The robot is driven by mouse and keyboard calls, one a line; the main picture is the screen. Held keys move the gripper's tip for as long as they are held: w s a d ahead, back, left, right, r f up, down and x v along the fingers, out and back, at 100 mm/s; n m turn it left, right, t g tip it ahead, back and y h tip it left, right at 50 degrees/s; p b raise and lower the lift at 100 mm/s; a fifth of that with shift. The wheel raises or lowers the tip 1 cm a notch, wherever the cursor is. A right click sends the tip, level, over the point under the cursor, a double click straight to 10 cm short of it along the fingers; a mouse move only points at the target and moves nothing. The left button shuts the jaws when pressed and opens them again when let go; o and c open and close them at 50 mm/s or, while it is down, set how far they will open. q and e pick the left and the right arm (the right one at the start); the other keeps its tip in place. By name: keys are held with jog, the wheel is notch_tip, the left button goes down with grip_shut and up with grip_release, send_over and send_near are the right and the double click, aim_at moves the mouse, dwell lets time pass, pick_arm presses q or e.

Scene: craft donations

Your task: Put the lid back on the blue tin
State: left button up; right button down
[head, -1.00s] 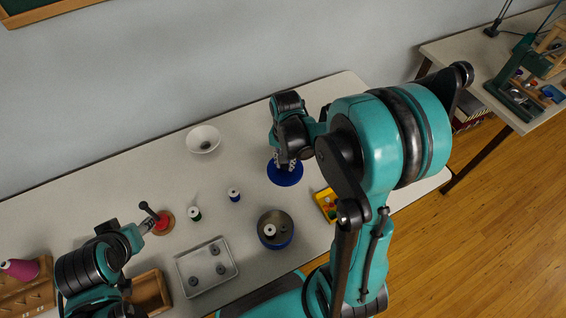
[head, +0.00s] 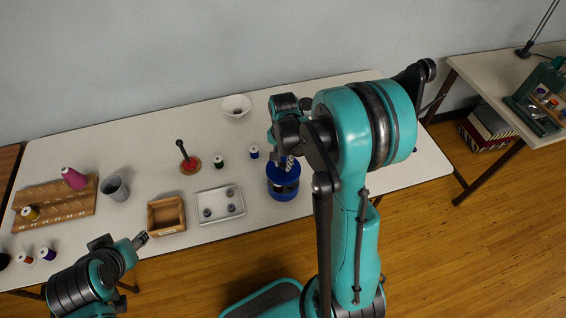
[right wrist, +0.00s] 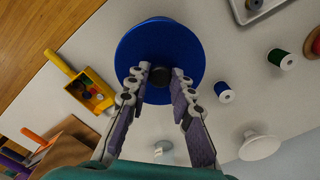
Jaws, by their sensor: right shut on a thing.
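The blue tin (head: 283,194) stands near the table's front edge in the head view, its dark opening partly showing. My right gripper (head: 287,161) is shut on the dark knob (right wrist: 160,76) of the round blue lid (head: 282,169). The lid is over the back part of the tin's opening in the head view; the size of any gap is hard to tell.
Left of the tin are a metal tray (head: 203,220), a wooden box (head: 166,228), green (head: 218,161) and blue (head: 254,152) spools. A white bowl (head: 236,105) stands at the back. A yellow container (right wrist: 92,90) shows in the right wrist view.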

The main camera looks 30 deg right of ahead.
aim_at(283, 172)
notch_tip(283, 172, down, 2)
jog(key=shift+w+b, duration=0.1)
jog(key=shift+b, duration=0.5)
jog(key=shift+f+b, duration=1.75)
jog(key=shift+f, duration=0.4)
jog(key=shift+f+b, duration=0.2)
jog(key=shift+b, duration=0.3)
dwell(0.4)
jog(key=c, duration=0.8)
grip_release()
jog(key=shift+o, duration=0.2)
jog(key=shift+r, duration=0.15)
